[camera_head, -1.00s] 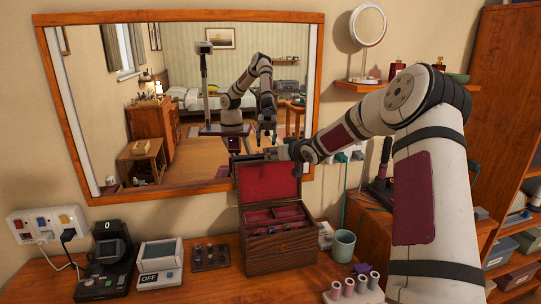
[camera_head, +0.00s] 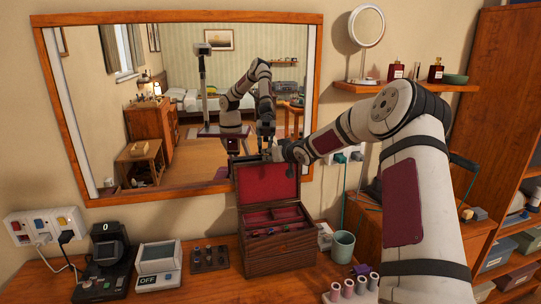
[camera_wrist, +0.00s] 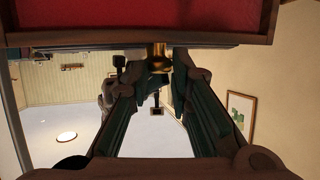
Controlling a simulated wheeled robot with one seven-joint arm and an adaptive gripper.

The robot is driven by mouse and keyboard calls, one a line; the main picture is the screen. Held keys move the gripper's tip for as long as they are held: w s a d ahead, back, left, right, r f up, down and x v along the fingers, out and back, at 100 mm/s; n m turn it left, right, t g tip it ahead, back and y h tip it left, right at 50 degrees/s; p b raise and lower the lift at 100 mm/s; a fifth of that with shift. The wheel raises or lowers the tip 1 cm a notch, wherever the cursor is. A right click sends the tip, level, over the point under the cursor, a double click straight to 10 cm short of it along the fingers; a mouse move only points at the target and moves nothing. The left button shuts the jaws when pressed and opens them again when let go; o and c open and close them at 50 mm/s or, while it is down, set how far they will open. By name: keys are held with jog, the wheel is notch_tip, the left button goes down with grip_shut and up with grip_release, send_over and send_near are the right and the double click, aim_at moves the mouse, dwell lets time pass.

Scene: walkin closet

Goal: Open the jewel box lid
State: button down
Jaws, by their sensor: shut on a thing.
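The wooden jewel box (camera_head: 280,252) stands on the desk below the mirror. Its lid (camera_head: 268,184) stands raised, about upright, with the red lining facing forward. Red-lined compartments (camera_head: 275,217) show inside. My gripper (camera_wrist: 156,68) is at the lid's top edge, partly hidden in the head view. In the wrist view the lid's wooden rim and red lining fill the top. A brass knob (camera_wrist: 158,52) on that edge sits between my fingertips, and my gripper is shut on it.
The mirror (camera_head: 190,100) is close behind the lid. A green cup (camera_head: 343,245) and thread spools (camera_head: 352,286) stand right of the box. A small tray (camera_head: 209,258), a device marked OFF (camera_head: 158,264) and a black device (camera_head: 105,265) stand left.

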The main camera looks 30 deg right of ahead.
jog(key=s+p, duration=0.1)
jog(key=s, duration=0.1)
jog(key=s+a+p, duration=0.1)
jog(key=s, duration=0.1)
jog(key=shift+s+a+f+p, duration=0.1)
jog(key=shift+s+f+p, duration=0.1)
jog(key=shift+p, duration=0.1)
jog(key=c, duration=1.5)
grip_release()
jog(key=shift+f, duration=0.1)
jog(key=shift+o, duration=0.2)
jog(key=shift+r, duration=0.2)
jog(key=v, duration=1.2)
